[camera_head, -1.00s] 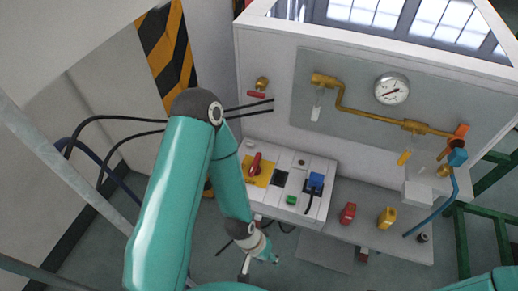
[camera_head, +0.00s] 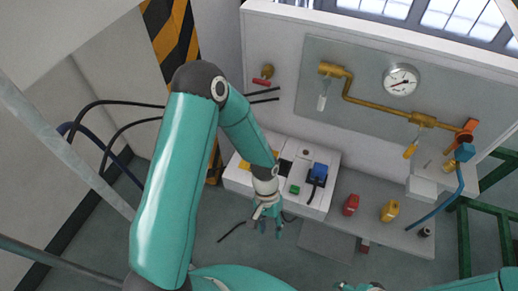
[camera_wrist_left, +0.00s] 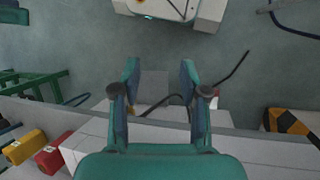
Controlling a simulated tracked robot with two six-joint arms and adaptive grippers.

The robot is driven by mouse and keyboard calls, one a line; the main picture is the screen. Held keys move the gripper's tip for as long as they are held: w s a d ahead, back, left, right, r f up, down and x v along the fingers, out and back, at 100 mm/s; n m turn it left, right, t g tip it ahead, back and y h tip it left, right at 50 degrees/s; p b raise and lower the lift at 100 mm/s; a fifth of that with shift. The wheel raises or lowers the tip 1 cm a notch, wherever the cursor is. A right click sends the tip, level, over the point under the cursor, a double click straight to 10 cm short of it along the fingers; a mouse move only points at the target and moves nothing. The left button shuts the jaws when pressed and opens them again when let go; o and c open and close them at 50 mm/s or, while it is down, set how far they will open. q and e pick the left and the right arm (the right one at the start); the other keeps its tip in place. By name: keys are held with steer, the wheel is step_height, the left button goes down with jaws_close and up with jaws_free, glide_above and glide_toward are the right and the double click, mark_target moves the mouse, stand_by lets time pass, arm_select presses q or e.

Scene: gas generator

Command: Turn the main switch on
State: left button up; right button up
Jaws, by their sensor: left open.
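The control box (camera_head: 235,178) stands against the generator's white wall. It carries a yellow plate (camera_head: 244,166), now mostly covered by my left forearm in the head view. The red rotary main switch on that plate is hidden behind the arm. My left gripper (camera_head: 270,232) is in front of the box's near edge, pointing down, with its fingers apart and empty. In the left wrist view the open fingers (camera_wrist_left: 160,82) show with grey floor beyond them and no switch between them. At the head view's bottom edge, a small part of my right gripper (camera_head: 360,287) seems to show.
A green button (camera_head: 295,189) and a blue plug (camera_head: 319,171) sit on the box right of my wrist. Brass pipework and a gauge (camera_head: 401,80) are above. Open floor lies before the box.

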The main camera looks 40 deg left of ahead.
arm_select(q)
steer(key=shift+t+y, duration=0.3)
steer(key=shift+y, duration=0.6)
steer(key=w+a+r, duration=0.2)
steer(key=w, duration=0.1)
steer(key=w+a+r, duration=0.5)
steer(key=w+r, duration=0.1)
steer(key=shift+w+a+r, duration=0.2)
steer(key=shift+a+r, duration=0.05)
steer(key=w+a+r+t+y, duration=0.1)
steer(key=w+a+r, duration=0.15)
steer(key=r, duration=0.25)
steer(key=w+a+r+n+t, duration=0.1)
steer(key=w+a+r, duration=0.15)
steer(key=r, duration=0.35)
steer(key=w+a+r+t+y, duration=0.1)
steer(key=w+a+r, duration=0.15)
steer(key=r, duration=0.25)
steer(key=f, duration=1.6)
steer(key=shift+a+f, duration=0.3)
steer(key=shift+a, duration=0.05)
jaws_close()
